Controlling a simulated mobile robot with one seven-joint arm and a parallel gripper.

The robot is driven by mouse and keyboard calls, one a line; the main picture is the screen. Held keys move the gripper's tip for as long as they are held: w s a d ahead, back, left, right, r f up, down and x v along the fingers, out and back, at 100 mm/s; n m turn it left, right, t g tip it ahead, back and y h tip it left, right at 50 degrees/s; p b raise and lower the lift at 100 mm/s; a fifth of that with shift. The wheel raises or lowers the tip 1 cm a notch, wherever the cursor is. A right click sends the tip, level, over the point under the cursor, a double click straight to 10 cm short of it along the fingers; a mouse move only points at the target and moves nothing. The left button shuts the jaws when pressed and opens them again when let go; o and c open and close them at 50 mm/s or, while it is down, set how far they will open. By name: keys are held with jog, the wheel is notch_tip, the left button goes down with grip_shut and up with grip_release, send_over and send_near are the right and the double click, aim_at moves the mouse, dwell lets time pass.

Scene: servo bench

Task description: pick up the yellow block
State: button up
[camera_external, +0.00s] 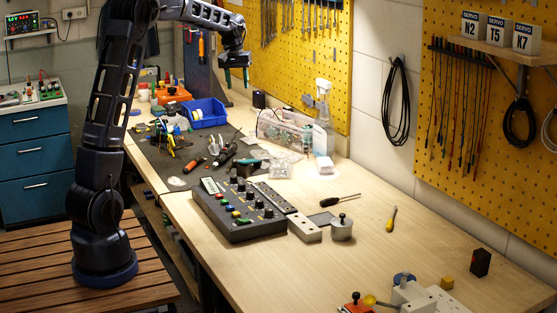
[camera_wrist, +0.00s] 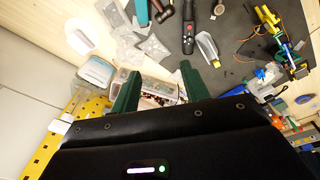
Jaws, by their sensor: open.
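My gripper (camera_external: 237,77) is high over the far part of the bench, well away from the block. Its two green fingers are apart and empty, and they also show in the wrist view (camera_wrist: 160,80). I cannot make out the yellow block in the wrist view, which shows the cluttered far part of the bench.
A dark button panel (camera_external: 238,213) lies mid-bench, with a power strip and a grey cylinder (camera_external: 342,227) beside it. A black block (camera_external: 480,262) and a white device (camera_external: 412,292) flank the yellow block.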

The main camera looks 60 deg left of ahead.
jog(key=a+f+n+g, duration=0.1)
jog(key=a+f+n, duration=0.1)
jog(key=a+f, duration=0.95)
jog(key=a+f+n, duration=0.2)
jog(key=a+f, duration=0.5)
jog(key=a, duration=0.9)
jog(key=shift+h, duration=0.3)
jog(key=shift+s+f, duration=0.1)
jog(key=shift+f, duration=5.3)
grip_shut()
